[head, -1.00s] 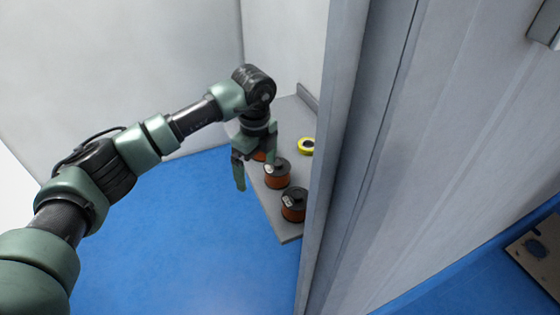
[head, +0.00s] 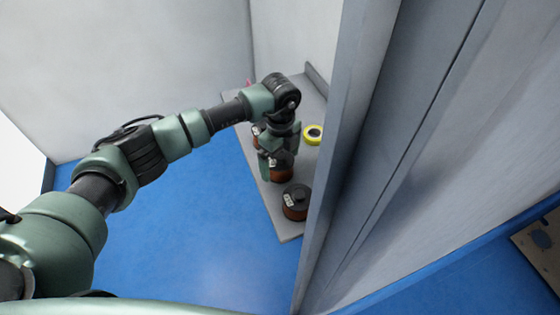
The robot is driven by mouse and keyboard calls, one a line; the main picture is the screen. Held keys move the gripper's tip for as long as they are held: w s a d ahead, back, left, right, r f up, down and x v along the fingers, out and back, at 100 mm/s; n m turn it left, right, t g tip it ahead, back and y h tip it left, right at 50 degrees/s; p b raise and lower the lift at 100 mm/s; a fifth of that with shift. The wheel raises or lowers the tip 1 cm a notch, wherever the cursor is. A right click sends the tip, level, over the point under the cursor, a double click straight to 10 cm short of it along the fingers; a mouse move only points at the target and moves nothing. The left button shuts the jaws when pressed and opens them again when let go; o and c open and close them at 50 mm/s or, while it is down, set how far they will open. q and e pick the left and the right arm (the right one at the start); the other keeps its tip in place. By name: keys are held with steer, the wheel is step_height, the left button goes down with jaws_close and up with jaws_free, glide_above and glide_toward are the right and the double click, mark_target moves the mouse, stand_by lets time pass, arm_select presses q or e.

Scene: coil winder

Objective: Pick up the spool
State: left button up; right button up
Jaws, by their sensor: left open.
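Three dark-topped spools with copper-brown windings stand on a grey shelf (head: 286,226). The front spool (head: 296,204) is in clear view near the shelf's front end. The middle spool (head: 281,173) is partly covered by my left gripper (head: 273,172). The back spool (head: 257,135) shows only at its left side, behind my gripper. My left gripper is open and points down at the middle spool, with one finger at its left side. The other finger is hard to make out, and I cannot tell whether it touches the spool. My right gripper is not in view.
A tall grey panel (head: 345,150) stands close along the shelf's right side. A small pink thing (head: 248,84) shows at the back. The blue floor (head: 190,230) on the left is clear.

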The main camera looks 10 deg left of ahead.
arm_select(q)
steer(key=shift+f, duration=0.1)
steer(key=c, duration=2.1)
jaws_close()
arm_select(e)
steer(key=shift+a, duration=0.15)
arm_select(q)
steer(key=shift+r, duration=0.25)
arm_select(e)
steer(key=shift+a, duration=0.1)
